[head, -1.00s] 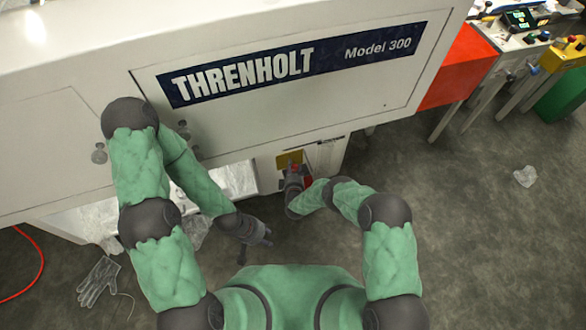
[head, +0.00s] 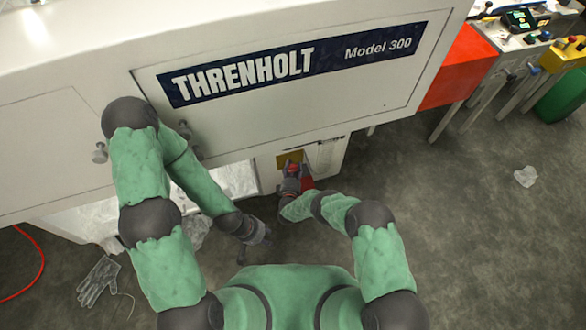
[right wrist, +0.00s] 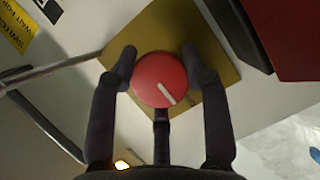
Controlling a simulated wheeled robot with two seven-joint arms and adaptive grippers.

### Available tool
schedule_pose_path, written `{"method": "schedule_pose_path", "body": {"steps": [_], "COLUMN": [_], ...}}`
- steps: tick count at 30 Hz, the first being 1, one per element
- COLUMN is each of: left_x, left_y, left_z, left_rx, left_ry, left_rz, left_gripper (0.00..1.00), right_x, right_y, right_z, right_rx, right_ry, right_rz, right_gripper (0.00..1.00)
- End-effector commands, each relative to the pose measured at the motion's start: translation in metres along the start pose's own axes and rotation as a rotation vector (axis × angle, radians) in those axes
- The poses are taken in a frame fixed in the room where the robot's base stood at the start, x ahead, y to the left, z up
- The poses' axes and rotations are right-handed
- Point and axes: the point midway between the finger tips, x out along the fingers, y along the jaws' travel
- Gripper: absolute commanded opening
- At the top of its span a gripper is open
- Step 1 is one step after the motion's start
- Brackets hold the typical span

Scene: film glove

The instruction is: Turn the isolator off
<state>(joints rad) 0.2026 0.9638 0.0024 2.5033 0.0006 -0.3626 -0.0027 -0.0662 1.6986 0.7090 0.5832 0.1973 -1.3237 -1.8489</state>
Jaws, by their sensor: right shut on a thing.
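The isolator is a round red knob (right wrist: 160,78) with a white mark, on a square yellow plate (right wrist: 160,30). In the right wrist view the mark slants down to the right. The yellow plate also shows in the head view (head: 284,161), low on the white machine. My right gripper (right wrist: 159,62) has its fingers on both sides of the knob and is shut on it. In the head view the right gripper (head: 291,170) covers most of the knob. My left gripper (head: 257,241) hangs low, left of the right one, apart from the isolator; its fingers are too small to judge.
The white machine (head: 320,110) spans the back. A dark red box (right wrist: 285,40) stands close to the plate's right. A metal rod (right wrist: 65,68) runs in from the left in the wrist view. A glove (head: 98,283) and red cable lie on the floor at left.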

Motion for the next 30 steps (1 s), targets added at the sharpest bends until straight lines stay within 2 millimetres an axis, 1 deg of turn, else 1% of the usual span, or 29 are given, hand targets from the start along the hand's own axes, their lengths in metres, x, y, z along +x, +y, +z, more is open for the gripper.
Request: {"method": "schedule_pose_path", "body": {"steps": [1, 11, 12, 14, 15, 25, 29, 30], "left_x": [0.000, 0.000, 0.000, 0.000, 0.000, 0.000, 0.000, 0.000], "left_y": [0.000, 0.000, 0.000, 0.000, 0.000, 0.000, 0.000, 0.000], "left_z": [0.000, 0.000, 0.000, 0.000, 0.000, 0.000, 0.000, 0.000], "left_rx": [0.000, 0.000, 0.000, 0.000, 0.000, 0.000, 0.000, 0.000], "left_ry": [0.000, 0.000, 0.000, 0.000, 0.000, 0.000, 0.000, 0.000], "left_rz": [0.000, 0.000, 0.000, 0.000, 0.000, 0.000, 0.000, 0.000], "left_gripper": [0.40, 0.40, 0.40, 0.40, 0.40, 0.40, 0.40, 0.40], "right_x": [0.002, 0.002, 0.002, 0.002, 0.002, -0.001, -0.009, -0.014], "right_y": [0.004, 0.004, 0.004, 0.004, 0.003, 0.001, 0.000, 0.001], "right_z": [-0.006, -0.006, -0.006, -0.006, -0.006, -0.003, -0.003, -0.003], "right_rx": [-0.006, -0.008, -0.008, -0.008, -0.007, -0.006, -0.006, -0.006], "right_ry": [0.015, 0.015, 0.016, 0.016, 0.015, 0.008, 0.008, 0.008], "right_rz": [0.009, 0.009, 0.008, 0.008, 0.008, 0.003, 0.001, 0.001], "right_gripper": [0.15, 0.14, 0.50, 0.67, 0.72, 0.72, 0.72, 0.72]}}
